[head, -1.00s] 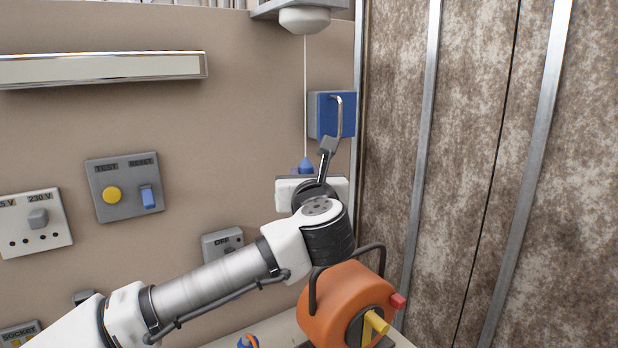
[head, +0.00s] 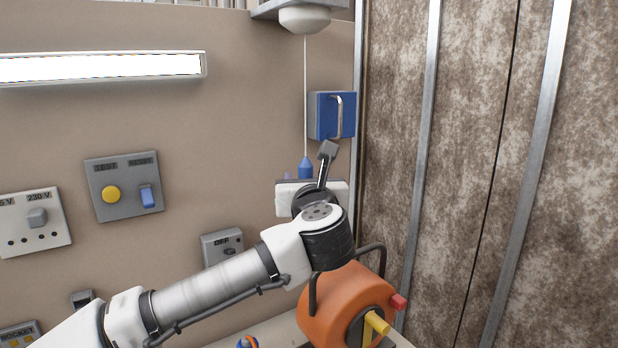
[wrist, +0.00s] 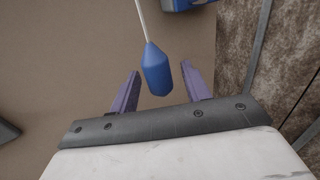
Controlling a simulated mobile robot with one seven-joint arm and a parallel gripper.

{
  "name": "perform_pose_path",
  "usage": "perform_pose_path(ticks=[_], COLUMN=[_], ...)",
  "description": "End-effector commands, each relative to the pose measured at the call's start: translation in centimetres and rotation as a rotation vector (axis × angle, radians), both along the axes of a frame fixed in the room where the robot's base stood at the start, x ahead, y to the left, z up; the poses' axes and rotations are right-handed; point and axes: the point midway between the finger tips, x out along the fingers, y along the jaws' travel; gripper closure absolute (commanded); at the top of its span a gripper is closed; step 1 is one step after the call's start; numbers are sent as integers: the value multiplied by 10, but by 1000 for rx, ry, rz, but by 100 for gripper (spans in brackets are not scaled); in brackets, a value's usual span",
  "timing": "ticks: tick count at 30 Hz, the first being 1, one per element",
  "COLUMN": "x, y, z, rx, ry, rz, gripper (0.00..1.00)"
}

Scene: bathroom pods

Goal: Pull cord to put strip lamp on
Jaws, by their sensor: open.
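The strip lamp (head: 110,67) on the wall at upper left is lit bright white. A thin white cord (head: 305,95) hangs from a white ceiling unit (head: 304,19) and ends in a blue pull handle (head: 305,168). In the wrist view the blue handle (wrist: 157,70) hangs between and just beyond the two purple fingers of my gripper (wrist: 160,92). The fingers are apart, with space on both sides of the handle.
A blue box with a metal handle (head: 325,115) is on the wall right of the cord. An orange reel (head: 345,300) stands below my wrist. A grey test/reset panel (head: 125,187) and socket plate (head: 30,222) are at left. Metal-framed mottled panels (head: 470,170) close the right side.

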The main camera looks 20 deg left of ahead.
Motion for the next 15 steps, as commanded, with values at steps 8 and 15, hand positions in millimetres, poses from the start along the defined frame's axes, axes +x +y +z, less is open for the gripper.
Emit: perform_pose_path(ticks=[8,15], x=[0,-12], y=[0,-1], z=[0,1], rx=[0,0], ry=[0,-1], rz=[0,1], gripper=[53,53])
